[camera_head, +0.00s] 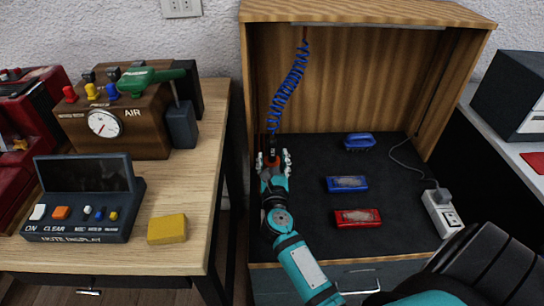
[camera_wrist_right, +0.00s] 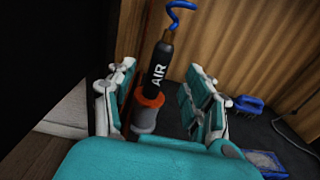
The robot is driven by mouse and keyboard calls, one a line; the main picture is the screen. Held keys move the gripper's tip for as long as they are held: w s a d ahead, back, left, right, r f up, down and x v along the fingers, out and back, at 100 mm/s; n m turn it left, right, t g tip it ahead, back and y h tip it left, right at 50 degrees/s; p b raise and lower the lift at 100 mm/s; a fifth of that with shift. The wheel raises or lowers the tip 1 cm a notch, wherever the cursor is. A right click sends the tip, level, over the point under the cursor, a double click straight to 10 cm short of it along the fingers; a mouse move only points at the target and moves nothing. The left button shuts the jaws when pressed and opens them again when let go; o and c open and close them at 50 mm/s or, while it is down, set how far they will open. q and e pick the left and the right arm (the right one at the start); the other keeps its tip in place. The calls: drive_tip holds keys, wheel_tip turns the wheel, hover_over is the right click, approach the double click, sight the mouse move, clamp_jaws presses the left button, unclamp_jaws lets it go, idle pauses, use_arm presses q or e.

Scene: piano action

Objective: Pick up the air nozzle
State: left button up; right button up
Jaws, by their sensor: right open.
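The air nozzle (camera_wrist_right: 157,77) is a black cylinder marked AIR, with an orange ring and a grey lower end. It hangs upright from a blue coiled hose (camera_head: 286,88) in the wooden cabinet. In the head view only a small part of the nozzle (camera_head: 272,143) shows above my gripper. My right gripper (camera_head: 273,160) is open. In the right wrist view its teal fingers (camera_wrist_right: 163,100) stand on the left and right of the nozzle, with gaps visible beside it; I cannot tell whether any finger touches it. My left gripper is not in view.
The wooden cabinet (camera_head: 370,12) has a side wall close to the left of my gripper. On its dark floor lie a blue brush-like object (camera_head: 358,141), a blue block (camera_head: 347,184) and a red block (camera_head: 358,218). A power strip (camera_head: 442,213) with a cable is at the right.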

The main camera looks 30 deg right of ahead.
sight(272, 149)
drive_tip(key=shift+w+d, duration=0.35)
drive_tip(key=shift+w, duration=0.15)
drive_tip(key=x, duration=0.4)
drive_tip(key=shift+w+d, duration=0.2)
drive_tip(key=shift+w, duration=0.15)
drive_tip(key=shift+w+d, duration=0.1)
drive_tip(key=c, duration=1)
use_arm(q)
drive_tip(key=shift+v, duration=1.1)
use_arm(e)
clamp_jaws()
